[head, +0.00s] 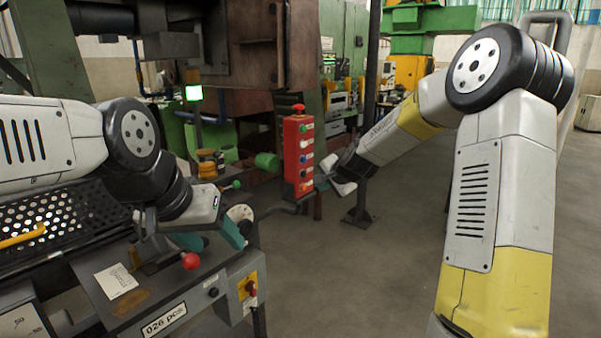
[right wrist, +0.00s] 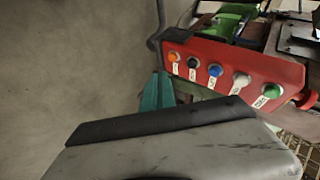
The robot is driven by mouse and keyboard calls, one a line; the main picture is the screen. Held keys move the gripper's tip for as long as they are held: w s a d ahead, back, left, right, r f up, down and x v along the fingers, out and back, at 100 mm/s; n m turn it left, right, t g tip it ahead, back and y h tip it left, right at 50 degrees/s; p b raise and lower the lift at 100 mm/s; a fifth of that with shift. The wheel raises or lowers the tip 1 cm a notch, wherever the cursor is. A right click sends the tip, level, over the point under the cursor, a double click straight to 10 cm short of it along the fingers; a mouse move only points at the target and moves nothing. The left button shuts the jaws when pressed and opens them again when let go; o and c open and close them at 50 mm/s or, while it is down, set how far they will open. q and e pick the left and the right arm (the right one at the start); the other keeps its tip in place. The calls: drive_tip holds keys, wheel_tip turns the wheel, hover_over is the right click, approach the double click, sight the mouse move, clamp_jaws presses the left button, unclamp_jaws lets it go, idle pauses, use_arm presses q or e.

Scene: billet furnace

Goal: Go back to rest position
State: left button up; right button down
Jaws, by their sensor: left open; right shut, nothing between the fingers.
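My left arm comes in from the left in the head view. Its gripper (head: 212,240) has teal fingers spread apart and empty, low over the grey machine panel near a red ball knob (head: 190,261). My right arm reaches from the right toward the red button box (head: 299,155). My right gripper (head: 322,182) is beside the lower right of the box, partly hidden by its own wrist. In the right wrist view its teal fingers (right wrist: 157,92) are together with nothing between them, near the box's row of coloured buttons (right wrist: 214,70). I cannot tell whether they touch the box.
The grey machine panel (head: 228,282) carries a paper note (head: 116,281), a "026 pcs" label and a yellow-backed red switch (head: 249,287). A perforated black guard (head: 60,215) lies under my left arm. A dark post (head: 368,110) stands behind my right forearm. The floor (head: 365,275) between my arms is clear.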

drive_tip(key=s+d+r+n+g, duration=0.1)
drive_tip(key=s+d+r+n, duration=0.1)
drive_tip(key=s, duration=1.1)
drive_tip(key=s+d+r+n+g+h, duration=0.1)
drive_tip(key=s+d+r+n, duration=0.1)
drive_tip(key=s, duration=1.1)
drive_tip(key=s+d+r+n+g, duration=0.1)
drive_tip(key=s+d+r+n, duration=0.2)
drive_tip(key=s, duration=1.1)
drive_tip(key=r+n, duration=0.1)
drive_tip(key=n, duration=0.1)
drive_tip(key=shift+n+g+h, duration=0.3)
drive_tip(key=shift+n, duration=0.1)
drive_tip(key=c, duration=2.2)
unclamp_jaws()
